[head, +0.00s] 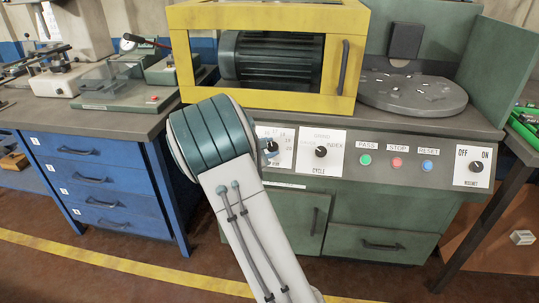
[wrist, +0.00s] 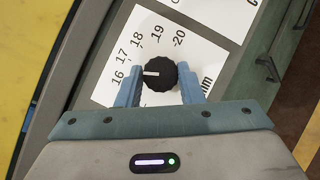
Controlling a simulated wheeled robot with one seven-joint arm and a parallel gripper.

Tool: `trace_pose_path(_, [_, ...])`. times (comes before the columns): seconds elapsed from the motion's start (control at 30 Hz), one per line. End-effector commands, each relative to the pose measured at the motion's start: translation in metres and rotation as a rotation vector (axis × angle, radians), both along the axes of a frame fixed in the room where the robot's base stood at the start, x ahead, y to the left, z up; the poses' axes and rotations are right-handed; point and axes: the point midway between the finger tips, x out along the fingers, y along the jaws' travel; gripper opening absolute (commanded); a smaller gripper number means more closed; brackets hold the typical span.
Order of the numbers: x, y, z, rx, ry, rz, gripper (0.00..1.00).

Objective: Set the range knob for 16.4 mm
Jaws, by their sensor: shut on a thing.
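The range knob (wrist: 160,76) is black and round with a white pointer line, on a white dial plate (wrist: 112,94) printed 16 to 20 and "mm". My gripper (wrist: 161,90) has one blue finger on each side of the knob and is shut on it. The pointer points left in the wrist view, between 16 and 17 and closer to 16. The left finger covers part of the scale near 16, so the exact reading is hard to tell. In the head view my gripper (head: 270,148) is at the dial plate (head: 285,155), and my arm hides much of it.
Right of the dial are the cycle knob (head: 321,152), the green pass button (head: 365,160), the red stop button (head: 397,162), the blue reset button (head: 427,166) and the off/on knob (head: 474,167). A yellow guard frame (head: 270,98) stands above the panel.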

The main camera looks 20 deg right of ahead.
Motion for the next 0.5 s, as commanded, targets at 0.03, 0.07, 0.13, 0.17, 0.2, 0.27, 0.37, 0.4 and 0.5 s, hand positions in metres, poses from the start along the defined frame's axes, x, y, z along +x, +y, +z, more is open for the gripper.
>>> trace_pose_path(0.03, [-0.0011,0.0014,-0.0060,-0.015,0.015,0.016,0.11])
trace_pose_path(0.07, [-0.0013,0.0014,-0.0059,-0.024,0.022,0.023,0.11])
trace_pose_path(0.13, [-0.0016,0.0012,-0.0056,-0.044,0.035,0.041,0.11])
trace_pose_path(0.17, [-0.0016,0.0012,-0.0054,-0.052,0.041,0.047,0.11])
trace_pose_path(0.2, [-0.0016,0.0009,-0.0049,-0.061,0.047,0.055,0.11])
trace_pose_path(0.27, [-0.0017,0.0007,-0.0045,-0.072,0.055,0.064,0.11])
trace_pose_path(0.37, [-0.0018,0.0006,-0.0040,-0.085,0.063,0.074,0.11])
trace_pose_path(0.4, [-0.0019,0.0005,-0.0040,-0.089,0.066,0.077,0.11])
trace_pose_path(0.5, [-0.0020,0.0005,-0.0037,-0.092,0.069,0.081,0.11])
